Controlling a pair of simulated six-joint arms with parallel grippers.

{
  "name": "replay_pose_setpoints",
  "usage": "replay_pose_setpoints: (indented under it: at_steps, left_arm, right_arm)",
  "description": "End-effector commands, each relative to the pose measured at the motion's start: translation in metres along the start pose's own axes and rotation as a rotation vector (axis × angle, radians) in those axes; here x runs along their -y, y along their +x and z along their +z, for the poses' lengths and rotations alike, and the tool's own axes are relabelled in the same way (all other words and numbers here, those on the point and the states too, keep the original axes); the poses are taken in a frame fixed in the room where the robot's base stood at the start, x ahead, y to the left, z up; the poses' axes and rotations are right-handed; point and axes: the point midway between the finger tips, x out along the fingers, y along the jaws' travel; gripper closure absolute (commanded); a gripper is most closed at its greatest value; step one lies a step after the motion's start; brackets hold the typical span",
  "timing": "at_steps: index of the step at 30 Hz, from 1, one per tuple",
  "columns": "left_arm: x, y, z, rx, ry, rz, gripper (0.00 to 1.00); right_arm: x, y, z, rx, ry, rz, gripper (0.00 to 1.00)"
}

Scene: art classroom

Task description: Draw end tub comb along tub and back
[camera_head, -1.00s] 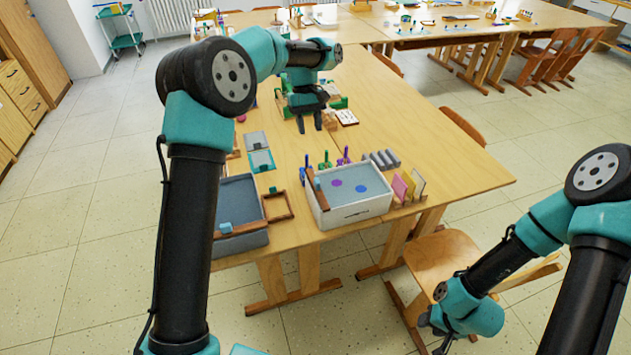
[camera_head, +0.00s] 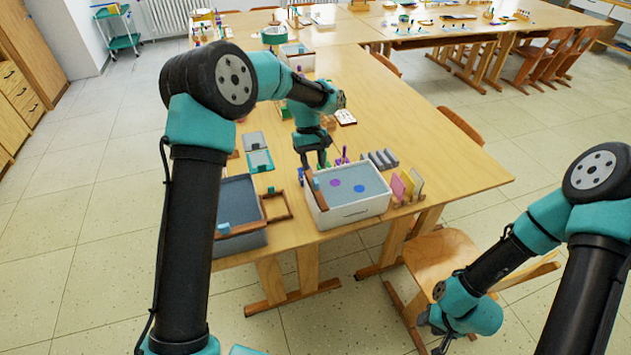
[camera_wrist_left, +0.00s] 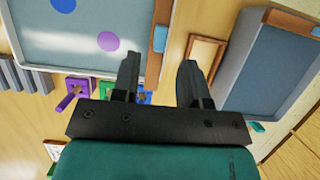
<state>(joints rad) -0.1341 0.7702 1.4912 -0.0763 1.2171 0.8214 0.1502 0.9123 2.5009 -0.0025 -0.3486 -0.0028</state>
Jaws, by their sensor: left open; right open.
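A white tub (camera_head: 350,214) with grey-blue contents marked by a purple and a blue spot stands near the table's front edge. A brown comb bar with a blue block (camera_head: 316,184) lies along its left end; the blue block (camera_wrist_left: 160,38) also shows in the left wrist view. My left gripper (camera_head: 313,162) is open and empty, just behind the tub's back left corner. In the left wrist view its fingers (camera_wrist_left: 160,72) point toward the comb end, apart from it. My right gripper (camera_head: 436,330) is low at the right, away from the table, and empty.
A grey tub (camera_head: 240,192) with its own brown bar stands left, with an empty wooden frame (camera_head: 277,206) between. Colored pegs (camera_head: 343,156), grey rollers (camera_head: 381,159) and a card rack (camera_head: 408,187) stand behind and right. The right table area is clear.

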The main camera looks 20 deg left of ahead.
Motion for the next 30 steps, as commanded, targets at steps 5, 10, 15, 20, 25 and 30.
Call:
replay_pose_setpoints:
  at_steps: [5, 10, 15, 20, 25, 30]
  left_arm:
    - [0.001, 0.032, 0.0, 0.003, 0.0, -0.003, 0.6]
    - [0.0, 0.054, 0.0, 0.001, 0.0, -0.001, 0.6]
    - [0.0, 0.064, 0.0, 0.001, 0.001, 0.0, 0.6]
    - [0.0, 0.066, 0.0, 0.0, 0.001, 0.0, 0.6]
    - [0.0, 0.065, 0.0, 0.0, 0.001, 0.001, 0.64]
    - [0.0, 0.065, 0.0, 0.001, 0.001, 0.001, 0.81]
  right_arm:
    - [0.0, 0.0, 0.0, 0.0, 0.0, 0.0, 0.57]
    - [0.0, 0.0, 0.0, 0.0, 0.0, 0.0, 0.57]
    - [0.0, 0.0, 0.0, 0.0, 0.0, 0.0, 0.57]
    - [0.0, 0.0, 0.0, 0.0, 0.0, 0.0, 0.57]
    - [0.0, 0.0, 0.0, 0.0, 0.0, 0.0, 0.57]
    - [0.0, 0.0, 0.0, 0.0, 0.0, 0.0, 0.57]
